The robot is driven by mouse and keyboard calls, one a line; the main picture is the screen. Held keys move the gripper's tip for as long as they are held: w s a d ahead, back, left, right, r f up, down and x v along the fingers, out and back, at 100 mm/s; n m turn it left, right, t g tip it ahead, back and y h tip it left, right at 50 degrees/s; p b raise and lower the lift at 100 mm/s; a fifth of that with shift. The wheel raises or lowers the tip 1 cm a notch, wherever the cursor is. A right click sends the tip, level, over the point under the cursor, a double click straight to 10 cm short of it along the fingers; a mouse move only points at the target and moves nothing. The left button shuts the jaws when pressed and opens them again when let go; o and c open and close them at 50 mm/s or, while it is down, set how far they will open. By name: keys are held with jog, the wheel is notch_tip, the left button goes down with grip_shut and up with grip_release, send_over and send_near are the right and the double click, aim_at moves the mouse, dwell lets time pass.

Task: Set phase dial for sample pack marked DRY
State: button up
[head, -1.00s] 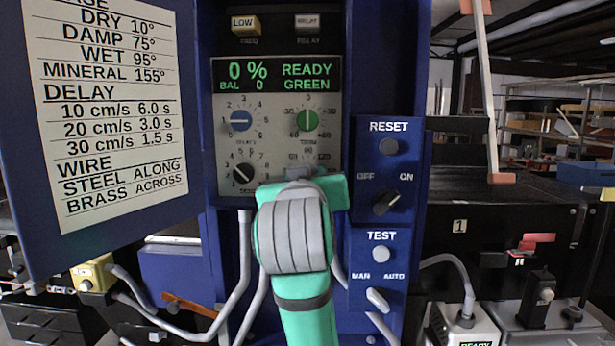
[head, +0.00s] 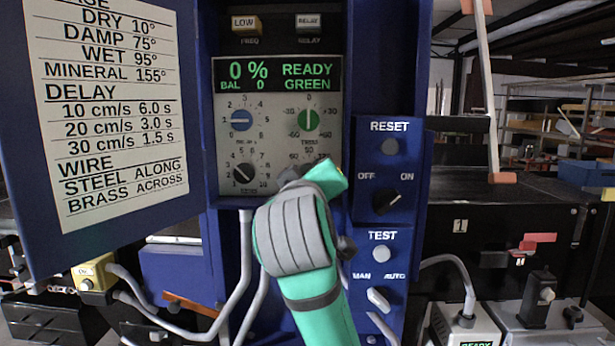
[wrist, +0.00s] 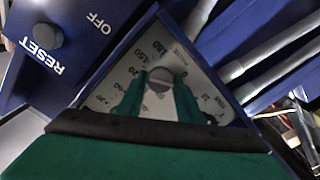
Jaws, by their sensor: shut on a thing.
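The phase dial (wrist: 160,78), a grey round knob on the pale panel's lower right, sits between my two green fingers in the wrist view. My gripper (wrist: 158,98) is shut on it. Numbers such as 150 and 120 show around it, but its pointer is hard to read. In the head view my gripper (head: 306,173) hides most of this dial and its scale. The chart (head: 105,110) on the open door at left reads DRY 10°. The display (head: 277,75) reads 0 %, BAL 0, READY GREEN.
A blue dial (head: 241,120), a green dial (head: 307,120) and a black dial (head: 243,173) crowd the panel. The RESET button (head: 390,146), OFF/ON switch (head: 386,201) and TEST button (head: 381,254) stand close to the right. Grey cables (head: 240,275) hang below.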

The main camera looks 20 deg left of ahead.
jog(key=shift+f, duration=0.1)
jog(key=o, duration=1)
jog(key=v, duration=1)
jog(key=shift+s+d, duration=0.1)
jog(key=shift+s, duration=0.3)
